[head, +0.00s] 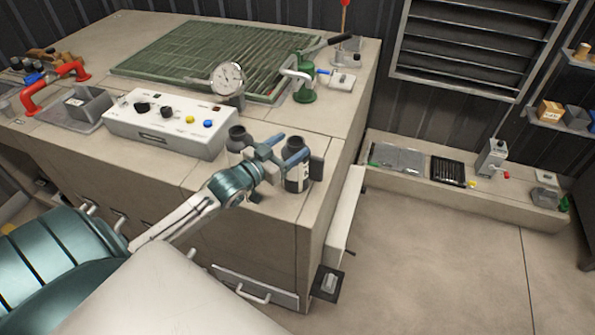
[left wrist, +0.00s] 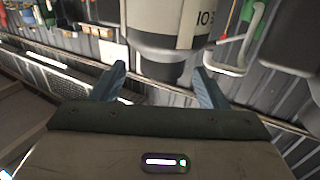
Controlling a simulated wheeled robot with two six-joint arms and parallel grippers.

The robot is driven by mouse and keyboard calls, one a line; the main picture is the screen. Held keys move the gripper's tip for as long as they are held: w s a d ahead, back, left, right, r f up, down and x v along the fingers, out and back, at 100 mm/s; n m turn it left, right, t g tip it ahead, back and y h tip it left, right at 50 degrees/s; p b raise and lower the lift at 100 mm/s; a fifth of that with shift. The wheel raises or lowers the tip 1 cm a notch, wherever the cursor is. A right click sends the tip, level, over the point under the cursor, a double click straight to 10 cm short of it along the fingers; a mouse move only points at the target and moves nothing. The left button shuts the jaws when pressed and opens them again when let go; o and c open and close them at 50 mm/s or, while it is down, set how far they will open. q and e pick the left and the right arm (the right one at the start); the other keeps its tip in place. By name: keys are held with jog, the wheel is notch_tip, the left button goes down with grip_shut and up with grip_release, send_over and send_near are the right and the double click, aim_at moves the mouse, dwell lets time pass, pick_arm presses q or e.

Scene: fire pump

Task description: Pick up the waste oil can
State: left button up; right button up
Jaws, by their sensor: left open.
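A dark can with a pale label (head: 296,178), which looks like the waste oil can, stands upright near the front right corner of the bench top. In the left wrist view a pale can body with dark lettering (left wrist: 170,16) and a black neck lies ahead, between the fingers. My left gripper (head: 283,149) is open, its blue fingers around or just above the can's top; I cannot tell if they touch it. A second dark can (head: 238,138) stands to the left, partly behind my wrist. My right gripper is not in view.
A white control box (head: 165,123) with knobs and buttons sits left of the gripper. A green hand pump (head: 304,88) and a gauge (head: 228,78) stand behind, by a green grate (head: 190,55). A low ledge (head: 400,180) runs along the right wall; floor between is clear.

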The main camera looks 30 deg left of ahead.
aim_at(302, 138)
pick_arm(q)
jog(key=shift+w+f+b, duration=0.15)
jog(key=shift+w+b, duration=0.45)
jog(key=w, duration=0.2)
jog(key=w+b, duration=0.1)
jog(key=shift+w+d+f, duration=0.1)
jog(key=shift+d, duration=0.2)
jog(key=shift+w+d, duration=0.1)
jog(key=shift+w, duration=0.3)
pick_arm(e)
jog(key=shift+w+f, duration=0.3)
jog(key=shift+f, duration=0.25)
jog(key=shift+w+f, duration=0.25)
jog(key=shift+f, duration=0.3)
pick_arm(q)
jog(key=shift+c, duration=0.8)
grip_shut()
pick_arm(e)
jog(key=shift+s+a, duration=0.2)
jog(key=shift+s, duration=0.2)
